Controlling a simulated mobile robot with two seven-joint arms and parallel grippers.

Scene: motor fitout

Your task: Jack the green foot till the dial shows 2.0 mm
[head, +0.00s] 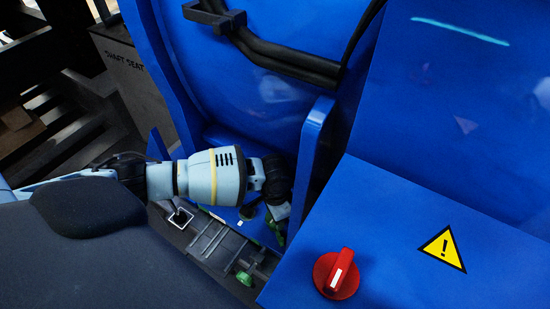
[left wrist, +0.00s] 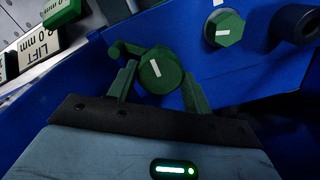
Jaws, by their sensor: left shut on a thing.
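In the left wrist view a round green knob (left wrist: 160,70) with a white pointer line sits between the fingers of my left gripper (left wrist: 158,84), which is shut on it. A second, six-sided green knob (left wrist: 224,28) with a white line is on the blue face just beyond, apart from the gripper. A tilted white label (left wrist: 38,52) reads "LIFT" and "2.0 mm". In the head view my left gripper (head: 277,200) reaches down into the blue recess, and its arm hides most of what it holds. No dial reading is legible. My right gripper is not in view.
A blue upright rib (head: 314,150) stands right beside the gripper. A blue panel with a red rotary knob (head: 338,273) and a yellow warning triangle (head: 443,249) lies at the right. Black cables (head: 275,55) run above. A green part (head: 244,278) sits at the recess's lower edge.

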